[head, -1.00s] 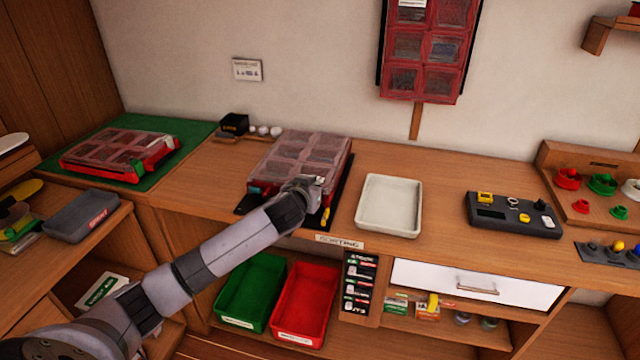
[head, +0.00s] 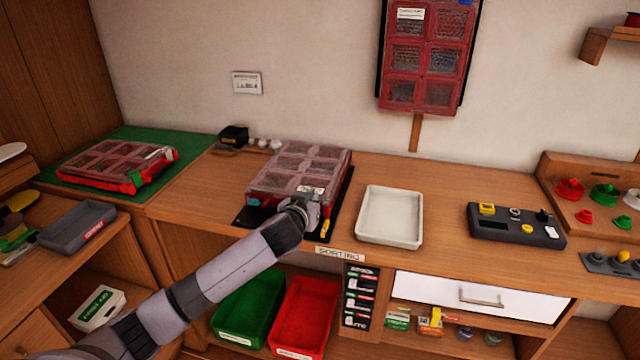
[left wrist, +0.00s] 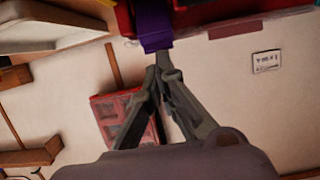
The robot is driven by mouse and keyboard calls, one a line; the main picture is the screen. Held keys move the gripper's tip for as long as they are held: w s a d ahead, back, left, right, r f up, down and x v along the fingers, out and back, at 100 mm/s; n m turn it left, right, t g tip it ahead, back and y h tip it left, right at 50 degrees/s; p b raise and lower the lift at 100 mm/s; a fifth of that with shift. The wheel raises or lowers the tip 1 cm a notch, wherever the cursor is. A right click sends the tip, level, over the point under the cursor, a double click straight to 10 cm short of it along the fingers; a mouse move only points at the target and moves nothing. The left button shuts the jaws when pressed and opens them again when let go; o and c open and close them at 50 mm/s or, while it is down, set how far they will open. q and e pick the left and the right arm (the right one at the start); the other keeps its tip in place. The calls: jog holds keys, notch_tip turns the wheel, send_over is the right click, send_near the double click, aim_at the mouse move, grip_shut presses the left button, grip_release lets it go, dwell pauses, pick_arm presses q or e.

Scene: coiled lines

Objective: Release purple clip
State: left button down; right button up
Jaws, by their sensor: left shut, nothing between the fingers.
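A clear-lidded red compartment case (head: 300,165) lies on a black mat (head: 341,205) on the bench. The purple clip (left wrist: 155,27) shows on the case's edge at the top of the left wrist view. My left gripper (left wrist: 163,55) is shut and empty, its fingertips right at the clip's end; I cannot tell whether they touch it. In the head view the left gripper (head: 311,194) is at the case's front edge and the purple clip cannot be made out there. A yellow clip (head: 325,228) is right of the gripper. My right gripper is not in view.
A white tray (head: 419,243) stands to the right, beside a dark panel (head: 512,229) with buttons. A second red case (head: 95,172) lies on a green mat (head: 190,135) at left. Green (head: 225,335) and red (head: 290,340) bins sit below the bench.

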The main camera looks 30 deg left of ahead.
pick_arm(q)
jog(key=shift+s+d+f, duration=0.1)
jog(key=shift+f, duration=0.3)
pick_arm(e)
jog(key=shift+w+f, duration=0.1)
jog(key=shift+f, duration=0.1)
pick_arm(q)
jog(key=w+r+p, duration=0.1)
jog(key=r, duration=0.1)
jog(key=w+a+r+p, duration=0.1)
jog(key=w+p, duration=0.1)
jog(key=shift+r, duration=0.4)
jog(key=r+b+v, duration=0.1)
jog(key=b+v, duration=0.1)
jog(key=v, duration=0.7)
jog(key=shift+r, duration=0.4)
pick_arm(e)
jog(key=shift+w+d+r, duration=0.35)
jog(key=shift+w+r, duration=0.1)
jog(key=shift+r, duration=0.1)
pick_arm(q)
jog(key=shift+d, duration=0.1)
